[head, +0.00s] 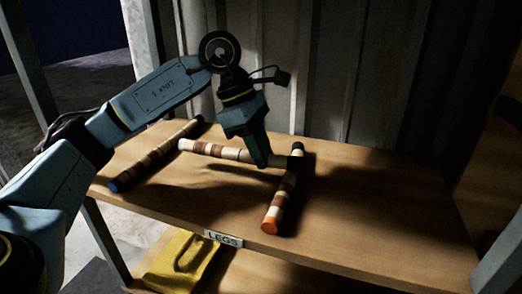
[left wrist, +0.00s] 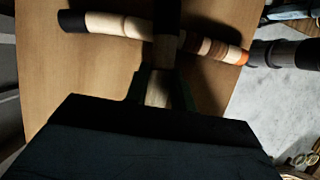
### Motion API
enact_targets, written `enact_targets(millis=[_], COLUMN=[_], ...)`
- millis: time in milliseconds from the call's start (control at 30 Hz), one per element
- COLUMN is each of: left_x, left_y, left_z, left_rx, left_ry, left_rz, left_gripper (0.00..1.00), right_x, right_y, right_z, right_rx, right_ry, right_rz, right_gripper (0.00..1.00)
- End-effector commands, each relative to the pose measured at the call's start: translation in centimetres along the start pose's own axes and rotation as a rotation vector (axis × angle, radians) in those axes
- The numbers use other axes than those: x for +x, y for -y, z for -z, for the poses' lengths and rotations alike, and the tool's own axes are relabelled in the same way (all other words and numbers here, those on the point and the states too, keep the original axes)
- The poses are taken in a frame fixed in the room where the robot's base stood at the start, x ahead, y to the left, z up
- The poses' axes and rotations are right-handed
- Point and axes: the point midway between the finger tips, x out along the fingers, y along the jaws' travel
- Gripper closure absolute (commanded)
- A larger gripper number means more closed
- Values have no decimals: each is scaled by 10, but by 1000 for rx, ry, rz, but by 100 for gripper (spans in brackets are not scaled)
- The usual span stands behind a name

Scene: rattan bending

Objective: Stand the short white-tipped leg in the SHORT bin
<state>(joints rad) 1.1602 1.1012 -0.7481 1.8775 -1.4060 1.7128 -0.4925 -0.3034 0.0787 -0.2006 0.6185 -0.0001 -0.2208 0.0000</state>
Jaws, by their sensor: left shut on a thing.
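The short white-tipped leg (head: 205,149) lies roughly level over the shelf, its pale tip to the left. My left gripper (head: 261,162) is shut on it, toward its dark end. In the left wrist view the leg (left wrist: 158,92) sits between the fingers (left wrist: 160,95). Its dark end (left wrist: 167,15) crosses over an orange-tipped leg (left wrist: 128,27). I cannot tell whether the two touch, or how far the held leg is above the board. My right gripper is not in view. No SHORT bin shows.
The orange-tipped leg (head: 283,196) and a blue-tipped leg (head: 150,161) lie on the wooden shelf (head: 370,215), labelled LEGS (head: 223,239). A corrugated wall (head: 370,80) stands behind. A yellow object (head: 183,262) sits below. The shelf's right part is clear.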

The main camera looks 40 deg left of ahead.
Motion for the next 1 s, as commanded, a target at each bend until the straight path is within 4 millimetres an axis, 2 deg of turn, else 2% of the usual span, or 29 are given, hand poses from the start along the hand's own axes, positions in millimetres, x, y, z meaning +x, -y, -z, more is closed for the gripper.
enact_targets(millis=[300, 333, 467, 800, 933, 1000], left_x=[10, 9, 9, 6, -6, -18], left_y=[0, 0, 0, 0, 0, -1], left_z=[4, 4, 4, 2, -3, -2], left_rx=[0, 0, 0, 0, 1, 0], left_ry=[0, 0, 0, 0, 1, 3], left_rz=[0, 0, 0, 0, -1, -4], left_gripper=[99, 71, 54, 53, 53, 53], right_x=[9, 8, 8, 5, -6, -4], right_y=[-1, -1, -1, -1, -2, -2], right_z=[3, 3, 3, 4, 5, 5], right_rx=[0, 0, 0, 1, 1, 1], right_ry=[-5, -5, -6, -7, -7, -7], right_rz=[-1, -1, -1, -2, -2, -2], right_gripper=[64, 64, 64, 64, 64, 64])
